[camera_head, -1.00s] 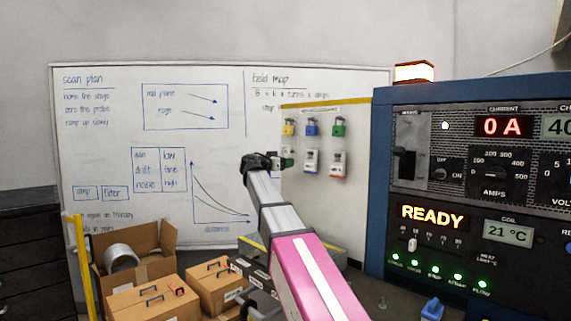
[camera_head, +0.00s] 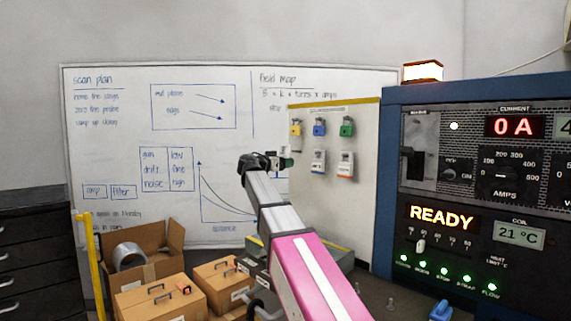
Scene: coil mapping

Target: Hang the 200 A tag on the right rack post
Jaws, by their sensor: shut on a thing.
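My gripper (camera_head: 272,161) is at the end of my pink and grey arm, in front of the whiteboard and just left of a white lock panel. It is shut on a small, partly hidden thing (camera_head: 285,162) with pale and green parts. I cannot read it, so I cannot tell whether it is the 200 A tag. I cannot pick out the right rack post for sure.
Yellow (camera_head: 296,128), blue (camera_head: 319,127) and green (camera_head: 346,127) padlocks hang above the tags. The blue instrument rack (camera_head: 391,180) stands close on the right. Cardboard boxes (camera_head: 160,303) and a yellow post (camera_head: 88,265) are low on the left. Small grey pegs (camera_head: 390,304) stand at lower right.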

